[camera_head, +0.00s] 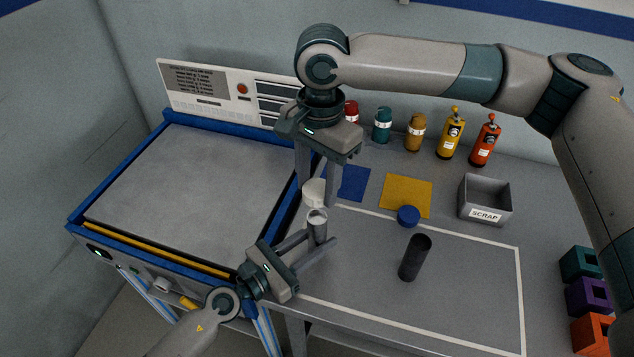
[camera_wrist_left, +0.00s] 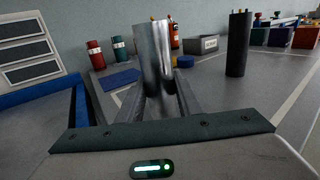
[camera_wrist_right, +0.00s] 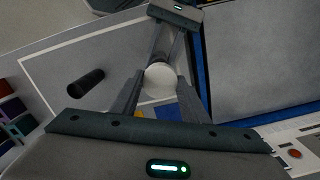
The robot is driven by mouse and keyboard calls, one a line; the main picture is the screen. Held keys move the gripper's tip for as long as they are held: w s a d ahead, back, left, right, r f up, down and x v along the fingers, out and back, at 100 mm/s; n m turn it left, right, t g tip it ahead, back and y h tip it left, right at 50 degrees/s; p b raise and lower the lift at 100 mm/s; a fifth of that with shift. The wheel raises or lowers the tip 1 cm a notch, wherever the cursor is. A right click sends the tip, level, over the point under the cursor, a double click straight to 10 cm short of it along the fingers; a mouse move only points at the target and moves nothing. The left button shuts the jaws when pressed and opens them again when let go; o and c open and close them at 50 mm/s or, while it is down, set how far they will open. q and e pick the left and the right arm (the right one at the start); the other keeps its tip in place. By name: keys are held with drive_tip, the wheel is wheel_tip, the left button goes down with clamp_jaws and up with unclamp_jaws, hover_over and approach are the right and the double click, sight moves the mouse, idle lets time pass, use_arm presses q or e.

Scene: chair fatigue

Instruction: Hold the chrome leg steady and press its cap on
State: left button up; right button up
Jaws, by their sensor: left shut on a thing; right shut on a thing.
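The chrome leg (camera_head: 317,228) stands upright near the left of the table, and it fills the middle of the left wrist view (camera_wrist_left: 154,60). My left gripper (camera_head: 318,242) is shut around it from the side. A white cap (camera_head: 314,190) is held in my right gripper (camera_head: 316,196), which points down from above. In the head view the cap appears just above and behind the leg's open top, apart from it. In the right wrist view the white cap (camera_wrist_right: 160,82) sits between the fingers and hides much of the leg. The cap is out of the left wrist view.
A black leg (camera_head: 415,257) stands to the right, with a blue cap (camera_head: 408,215) behind it. Blue (camera_head: 353,183) and yellow (camera_head: 406,196) mats, a scrap bin (camera_head: 485,199) and several bottles are farther back. A blue-edged machine bed (camera_head: 190,190) lies left.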

sight(317, 217)
drive_tip(key=shift+f, duration=0.5)
drive_tip(key=shift+f, duration=0.15)
drive_tip(key=shift+f, duration=1.8)
drive_tip(key=shift+f, duration=1.55)
drive_tip(key=o, duration=1.1)
drive_tip(key=r, duration=1.2)
drive_tip(key=shift+w+d, duration=0.2)
drive_tip(key=shift+w, duration=0.1)
